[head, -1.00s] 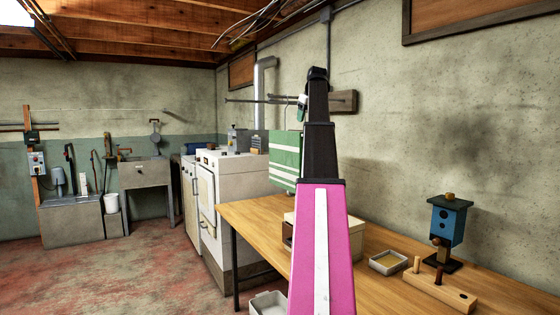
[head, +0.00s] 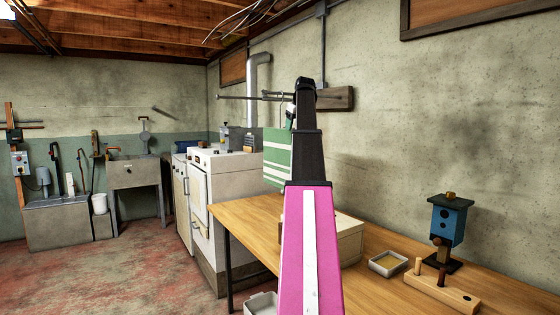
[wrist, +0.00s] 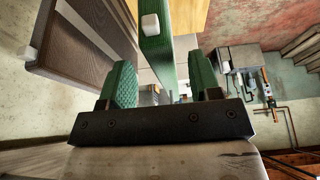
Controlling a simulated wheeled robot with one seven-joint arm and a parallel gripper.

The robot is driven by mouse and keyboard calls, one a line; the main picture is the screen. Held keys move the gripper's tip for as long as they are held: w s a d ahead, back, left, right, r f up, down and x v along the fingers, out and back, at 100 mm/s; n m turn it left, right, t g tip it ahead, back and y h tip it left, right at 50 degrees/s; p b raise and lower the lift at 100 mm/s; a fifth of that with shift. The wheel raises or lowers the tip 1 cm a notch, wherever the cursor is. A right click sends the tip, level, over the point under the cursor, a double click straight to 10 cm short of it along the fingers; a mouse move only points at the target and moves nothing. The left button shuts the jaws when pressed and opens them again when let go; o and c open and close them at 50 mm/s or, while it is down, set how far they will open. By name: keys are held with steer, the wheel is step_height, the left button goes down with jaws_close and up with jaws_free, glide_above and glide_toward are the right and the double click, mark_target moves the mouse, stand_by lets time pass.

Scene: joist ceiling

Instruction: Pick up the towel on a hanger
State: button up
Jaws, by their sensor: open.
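The green towel with white stripes (head: 277,158) hangs below the thin rods of a wall rack, partly hidden behind my arm in the head view. The hanger itself is too small and covered to make out. In the wrist view, a narrow green strip (wrist: 157,62), which looks like the towel edge-on, runs between and beyond my fingers. A small white block (wrist: 150,25) shows on it. My gripper (wrist: 163,84) has its two green fingertips apart on either side of this strip. In the head view, my gripper (head: 291,116) is mostly hidden behind my dark wrist.
The rack's dark wooden board (head: 335,98) is on the wall close to my gripper; it looms upper left in the wrist view (wrist: 85,50). A wooden workbench (head: 240,215) below holds a box (head: 350,240), a tray (head: 388,264) and a blue birdhouse (head: 447,222). A white stove (head: 225,200) stands beyond.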

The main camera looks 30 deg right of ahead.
steer(key=x, duration=0.4)
jaws_close()
steer(key=shift+r, duration=0.1)
